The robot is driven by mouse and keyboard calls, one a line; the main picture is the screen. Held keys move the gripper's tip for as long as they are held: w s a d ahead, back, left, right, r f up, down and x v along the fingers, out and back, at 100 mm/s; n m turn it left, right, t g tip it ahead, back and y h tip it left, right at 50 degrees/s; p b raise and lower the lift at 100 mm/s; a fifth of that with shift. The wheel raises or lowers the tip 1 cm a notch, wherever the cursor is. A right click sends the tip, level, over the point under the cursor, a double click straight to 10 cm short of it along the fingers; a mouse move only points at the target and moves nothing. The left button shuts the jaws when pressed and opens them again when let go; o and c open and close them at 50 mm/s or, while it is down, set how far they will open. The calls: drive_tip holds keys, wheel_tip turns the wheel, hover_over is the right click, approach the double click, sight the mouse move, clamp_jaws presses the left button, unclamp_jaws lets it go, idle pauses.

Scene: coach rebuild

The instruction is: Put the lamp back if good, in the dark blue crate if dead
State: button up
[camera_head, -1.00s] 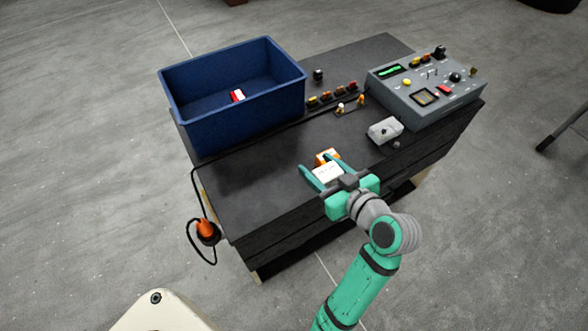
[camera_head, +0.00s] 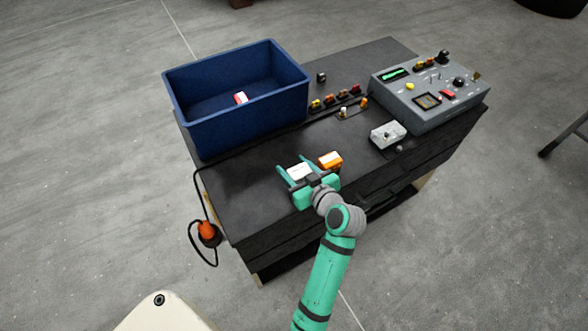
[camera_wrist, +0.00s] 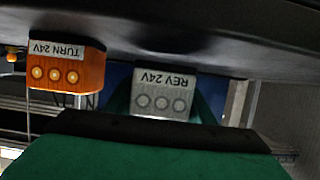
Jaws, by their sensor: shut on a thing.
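My gripper (camera_head: 294,165) is shut on a small white lamp (camera_head: 300,173) low over the left front part of the dark bench. In the wrist view the lamp (camera_wrist: 162,92) is a grey-white block marked "REV 24V", upside down, with three dull round spots. I cannot tell whether it touches the bench. An orange lamp (camera_head: 330,161) stands just right of my gripper; in the wrist view it (camera_wrist: 66,66) reads "TURN 24V". The dark blue crate (camera_head: 243,128) sits at the bench's back left with a red and white piece (camera_head: 240,98) inside.
A grey test unit (camera_head: 428,95) with a green display stands at the back right. A small pale box (camera_head: 388,135) sits in front of it. Several coloured small parts (camera_head: 335,100) line the middle back. The bench's left front is clear. An orange plug (camera_head: 207,231) hangs at its left side.

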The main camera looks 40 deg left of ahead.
drive_tip(key=shift+f, duration=0.5)
drive_tip(key=shift+w+f, duration=0.1)
drive_tip(key=shift+f, duration=0.05)
drive_tip(key=o, duration=1.2)
drive_tip(key=v, duration=1.2)
drive_tip(key=shift+s, duration=0.2)
drive_tip(key=shift+w, duration=0.1)
